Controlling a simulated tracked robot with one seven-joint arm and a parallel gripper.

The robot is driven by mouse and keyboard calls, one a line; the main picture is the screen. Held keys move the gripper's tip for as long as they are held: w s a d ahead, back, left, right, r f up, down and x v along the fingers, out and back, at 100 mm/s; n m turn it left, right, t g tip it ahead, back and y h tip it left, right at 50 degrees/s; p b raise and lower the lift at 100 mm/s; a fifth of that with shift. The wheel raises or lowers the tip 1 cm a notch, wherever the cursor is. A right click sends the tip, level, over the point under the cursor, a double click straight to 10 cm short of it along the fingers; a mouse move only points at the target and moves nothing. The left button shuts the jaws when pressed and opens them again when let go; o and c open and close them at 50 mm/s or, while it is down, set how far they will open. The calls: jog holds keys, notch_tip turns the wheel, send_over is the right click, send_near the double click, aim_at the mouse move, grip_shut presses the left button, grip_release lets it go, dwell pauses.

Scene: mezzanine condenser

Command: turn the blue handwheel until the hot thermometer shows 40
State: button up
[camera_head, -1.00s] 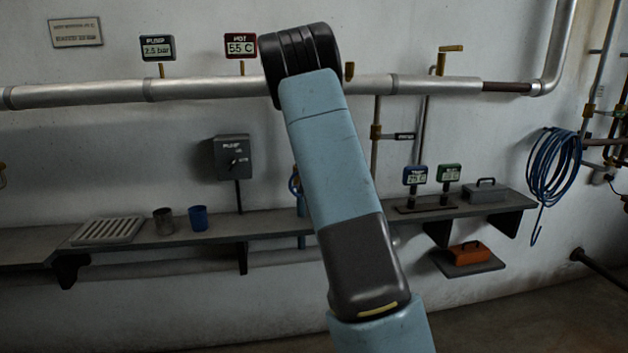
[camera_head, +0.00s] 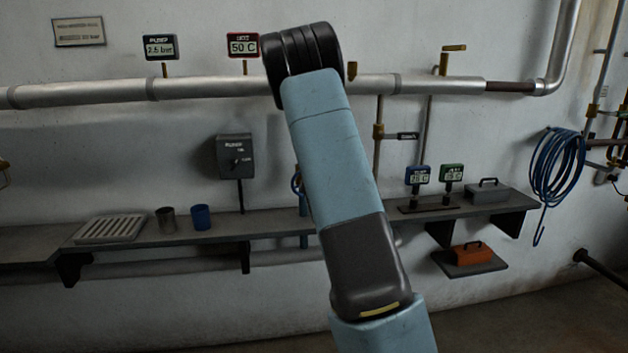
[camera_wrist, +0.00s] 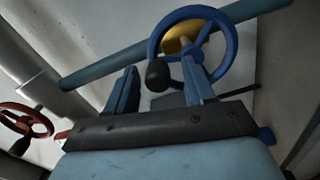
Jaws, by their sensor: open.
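In the wrist view the blue handwheel (camera_wrist: 233,37) is close, at the top right, with a dark knob on its rim. My gripper (camera_wrist: 163,80) is open, with its two blue fingers apart. The knob sits between the fingers in the picture; I cannot tell whether either finger touches it. In the head view my arm hides most of the handwheel and my gripper. The hot thermometer (camera_head: 243,45) has a red frame and reads 50 C.
A red handwheel (camera_wrist: 25,121) is at the left in the wrist view. A pump display (camera_head: 160,47) reads 2.5 bar. A blue hose coil (camera_head: 558,170) hangs at right.

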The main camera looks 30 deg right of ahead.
jog(key=v, duration=1.3)
jog(key=shift+s+a, duration=0.15)
jog(key=shift+s, duration=0.2)
jog(key=s+a+r+m+g+y, duration=0.4)
jog(key=s+a+r+m+g, duration=0.2)
jog(key=s+a+r+m, duration=0.4)
jog(key=s+a+r+m+g, duration=0.1)
jog(key=s+a+g, duration=0.2)
jog(key=s, duration=0.8)
jog(key=s+a+r+m+g+y, duration=0.1)
jog(key=s+a+r+g, duration=0.1)
jog(key=s, duration=0.9)
jog(key=shift+s+a+r+g, duration=0.3)
jog(key=shift+s+a+g, duration=0.1)
jog(key=shift+a, duration=0.1)
dwell(2.7)
